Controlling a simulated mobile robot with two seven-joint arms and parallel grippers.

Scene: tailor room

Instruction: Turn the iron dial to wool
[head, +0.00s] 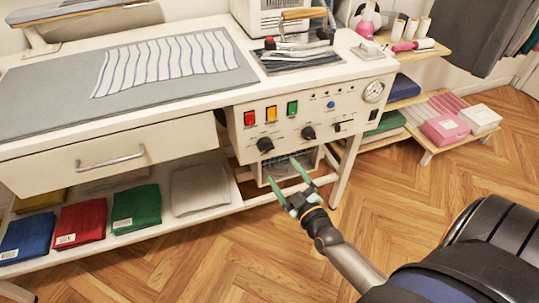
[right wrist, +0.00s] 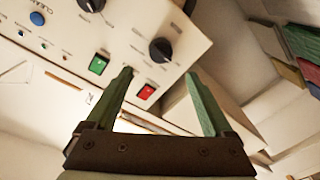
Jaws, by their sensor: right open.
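The white control panel (head: 330,115) under the table's right end has two black dials, a left one (head: 265,144) and a right one (head: 308,132). I cannot read which is marked for the iron. The iron (head: 295,45), with a wooden handle, rests on a dark pad above. My right gripper (head: 282,171) is open and empty, below and in front of the dials, apart from them. In the right wrist view, one black dial (right wrist: 162,50) shows beyond the open green fingers (right wrist: 158,75), and another (right wrist: 92,4) at the top edge. My left gripper is out of view.
A drawer (head: 110,155) is to the left. Folded cloths lie on the low shelf. The floor (head: 230,255) in front is clear.

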